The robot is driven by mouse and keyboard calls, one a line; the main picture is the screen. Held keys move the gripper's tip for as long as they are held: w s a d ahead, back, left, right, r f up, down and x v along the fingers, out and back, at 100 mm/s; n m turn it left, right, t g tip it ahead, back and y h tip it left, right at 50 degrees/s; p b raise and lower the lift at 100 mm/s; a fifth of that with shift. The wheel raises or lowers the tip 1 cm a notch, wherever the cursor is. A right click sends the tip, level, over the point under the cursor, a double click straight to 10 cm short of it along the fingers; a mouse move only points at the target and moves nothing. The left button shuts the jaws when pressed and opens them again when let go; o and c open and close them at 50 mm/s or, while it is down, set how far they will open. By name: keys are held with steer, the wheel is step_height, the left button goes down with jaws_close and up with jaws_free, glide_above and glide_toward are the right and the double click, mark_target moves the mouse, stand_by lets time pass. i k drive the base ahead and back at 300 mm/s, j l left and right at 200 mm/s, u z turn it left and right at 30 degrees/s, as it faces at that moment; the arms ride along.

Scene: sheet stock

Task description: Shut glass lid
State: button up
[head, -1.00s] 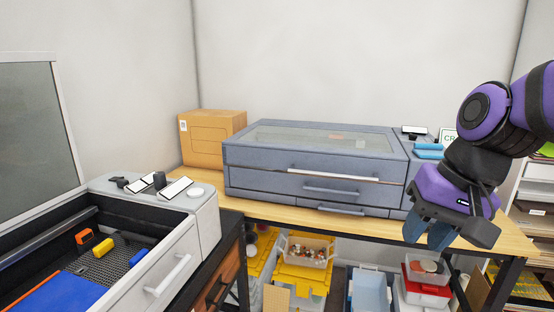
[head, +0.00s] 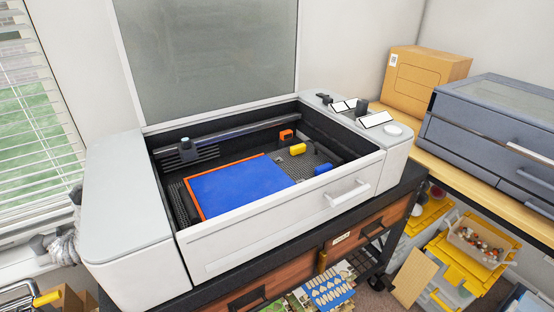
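The glass lid (head: 215,55) stands raised upright at the back of a white machine (head: 250,240), a grey pane in a light frame; its top runs out of the picture. The machine's bed is open to view, with a blue sheet (head: 240,186) with an orange edge on a dark honeycomb grid. A handle (head: 347,193) is on the machine's front panel. My gripper is out of view, so its state and distance from the lid are hidden.
A second, grey-blue machine (head: 480,140) with a closed top and a cardboard box (head: 425,80) stand on the wooden table at right. Yellow bins (head: 465,262) are below it. A window with blinds (head: 35,110) is at left. Small orange and yellow blocks (head: 298,149) lie in the bed.

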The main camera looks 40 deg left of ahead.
mark_target(115, 25)
steer(key=u, duration=1.7)
